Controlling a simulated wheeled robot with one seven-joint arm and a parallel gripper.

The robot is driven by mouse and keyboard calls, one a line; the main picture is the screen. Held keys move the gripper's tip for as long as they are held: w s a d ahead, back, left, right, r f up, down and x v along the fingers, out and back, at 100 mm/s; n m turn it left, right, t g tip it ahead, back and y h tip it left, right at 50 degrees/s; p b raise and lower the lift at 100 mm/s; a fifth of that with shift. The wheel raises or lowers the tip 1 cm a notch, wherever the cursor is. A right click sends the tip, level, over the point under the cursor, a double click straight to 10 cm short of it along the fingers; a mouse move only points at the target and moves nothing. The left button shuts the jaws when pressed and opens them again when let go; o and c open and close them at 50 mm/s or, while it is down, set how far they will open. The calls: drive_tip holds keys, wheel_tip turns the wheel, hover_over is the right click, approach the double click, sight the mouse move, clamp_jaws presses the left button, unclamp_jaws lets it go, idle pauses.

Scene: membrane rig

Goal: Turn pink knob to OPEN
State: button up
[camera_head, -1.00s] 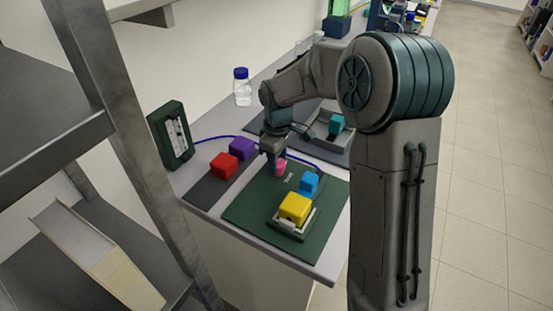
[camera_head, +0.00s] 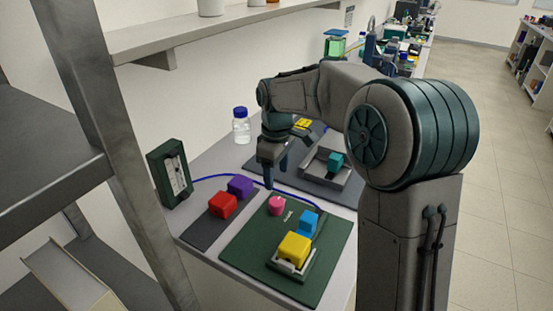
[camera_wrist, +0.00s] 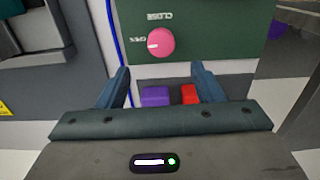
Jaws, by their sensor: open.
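The pink knob (camera_head: 276,205) stands on the dark green board (camera_head: 245,248). In the wrist view the knob (camera_wrist: 160,43) has a white mark on its left side, pointing toward the OPEN label (camera_wrist: 138,40). The CLOSE label (camera_wrist: 160,16) is above the knob in that view. My gripper (camera_head: 274,178) is open and empty, raised above the board on the far side of the knob and clear of it. In the wrist view my two fingers (camera_wrist: 160,70) are spread wide, with the knob beyond their tips and nothing between them touching.
On the board are a blue block (camera_head: 308,223) and a yellow block (camera_head: 294,248) in a holder. A red block (camera_head: 222,205) and a purple block (camera_head: 240,186) lie to the left. A tray with a teal block (camera_head: 336,161) and a bottle (camera_head: 241,128) stand behind.

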wheel_tip(320, 180, up, 4)
drive_tip(key=shift+r, duration=0.25)
